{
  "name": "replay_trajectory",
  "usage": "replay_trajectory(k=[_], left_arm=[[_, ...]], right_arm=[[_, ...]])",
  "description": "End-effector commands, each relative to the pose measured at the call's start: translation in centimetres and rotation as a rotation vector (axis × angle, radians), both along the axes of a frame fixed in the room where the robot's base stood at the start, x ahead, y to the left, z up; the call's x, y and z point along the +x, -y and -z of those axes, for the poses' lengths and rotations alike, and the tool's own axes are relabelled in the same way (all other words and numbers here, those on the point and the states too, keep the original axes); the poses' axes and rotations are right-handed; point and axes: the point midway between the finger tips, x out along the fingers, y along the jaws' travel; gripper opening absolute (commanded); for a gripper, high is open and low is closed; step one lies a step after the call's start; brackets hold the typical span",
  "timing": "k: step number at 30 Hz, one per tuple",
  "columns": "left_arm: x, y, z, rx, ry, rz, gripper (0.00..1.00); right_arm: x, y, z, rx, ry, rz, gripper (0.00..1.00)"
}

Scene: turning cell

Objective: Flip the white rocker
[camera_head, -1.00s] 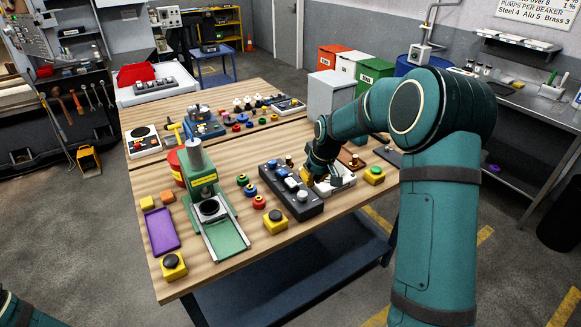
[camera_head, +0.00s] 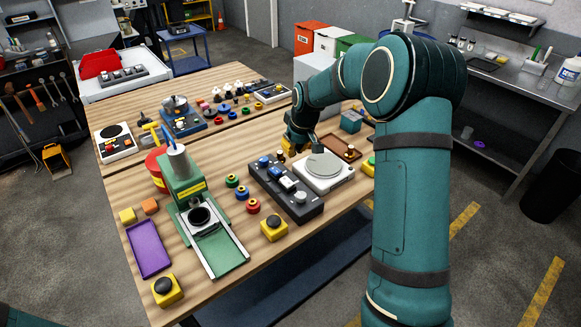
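The white rocker (camera_head: 287,184) sits on top of a dark control box (camera_head: 268,187), between blue controls (camera_head: 265,162) and a grey round knob (camera_head: 300,197). Which way the rocker is tilted is too small to tell. My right gripper (camera_head: 297,152) is just beyond the box, above the far left corner of a white scale. It points down and is apart from the rocker in the picture. Its fingers are dark and small, so their opening is unclear. My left gripper is out of view.
The white scale (camera_head: 322,185) with a round plate stands right of the box. A yellow button box (camera_head: 273,228) and red, blue and green rings (camera_head: 253,206) lie in front and to the left. A green press (camera_head: 185,185) stands further left. A brown tray (camera_head: 342,147) lies behind the scale.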

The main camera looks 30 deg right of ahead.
Motion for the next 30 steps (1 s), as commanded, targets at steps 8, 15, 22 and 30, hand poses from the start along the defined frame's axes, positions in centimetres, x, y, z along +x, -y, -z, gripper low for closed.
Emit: replay_trajectory(k=[8, 15, 22, 30], left_arm=[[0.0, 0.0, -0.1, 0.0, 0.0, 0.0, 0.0], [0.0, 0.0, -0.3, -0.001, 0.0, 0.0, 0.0], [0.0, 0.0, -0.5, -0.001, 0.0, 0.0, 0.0], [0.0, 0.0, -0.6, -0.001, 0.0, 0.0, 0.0]], right_arm=[[1.1, -0.1, 4.2, 0.0, -0.004, -0.001, 0.0], [2.5, -0.2, 8.7, 0.001, -0.003, 0.0, 0.0], [2.6, -0.2, 12.0, 0.001, -0.002, 0.0, 0.0], [2.7, -0.2, 13.3, 0.0, 0.0, 0.0, 0.0]])
